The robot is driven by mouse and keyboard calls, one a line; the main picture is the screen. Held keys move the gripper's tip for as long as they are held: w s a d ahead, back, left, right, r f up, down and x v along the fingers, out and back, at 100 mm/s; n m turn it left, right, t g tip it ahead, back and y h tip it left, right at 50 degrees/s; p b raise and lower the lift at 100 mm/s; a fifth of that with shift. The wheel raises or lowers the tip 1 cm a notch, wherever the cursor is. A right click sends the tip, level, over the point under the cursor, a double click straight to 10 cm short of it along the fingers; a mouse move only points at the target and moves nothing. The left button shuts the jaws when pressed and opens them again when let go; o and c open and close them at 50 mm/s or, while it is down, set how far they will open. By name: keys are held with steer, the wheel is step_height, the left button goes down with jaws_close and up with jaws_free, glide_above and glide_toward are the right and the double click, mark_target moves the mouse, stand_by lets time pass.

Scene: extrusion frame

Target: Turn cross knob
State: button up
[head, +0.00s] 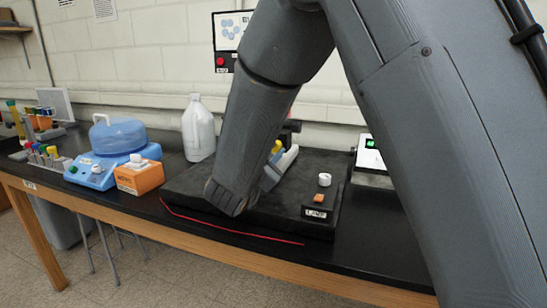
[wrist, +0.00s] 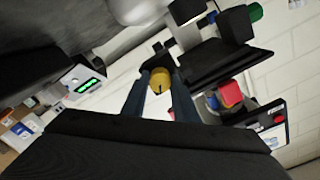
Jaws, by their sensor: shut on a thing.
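A yellow knob (wrist: 160,82) shows between the fingertips of my gripper (wrist: 161,78) in the wrist view. It appears to be the cross knob, but the fingers hide its sides and I cannot make out a cross shape. A dark mark shows on its face. In the head view a small yellow part (head: 277,146) shows beside the grey fingers of my gripper (head: 284,160), above the black slab on the bench. My gripper is shut on the yellow knob. My forearm and wrist hide much of the surroundings there.
An orange box (head: 139,178), blue device (head: 92,173) and white jug (head: 198,130) stand left. A green-display device (head: 371,155) stands right.

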steer(key=m+b, duration=0.5)
steer(key=shift+f+b, duration=0.2)
steer(key=shift+b, duration=0.15)
steer(key=m+b, duration=0.3)
steer(key=shift+r+m+b, duration=0.1)
steer(key=shift+m+b, duration=0.25)
steer(key=shift+m, duration=0.05)
steer(key=o, duration=1.1)
steer(key=shift+c, duration=0.2)
steer(key=shift+s, duration=0.1)
steer(key=v, duration=0.7)
steer(key=shift+s+a+b, duration=0.15)
steer(key=shift+s+b, duration=0.2)
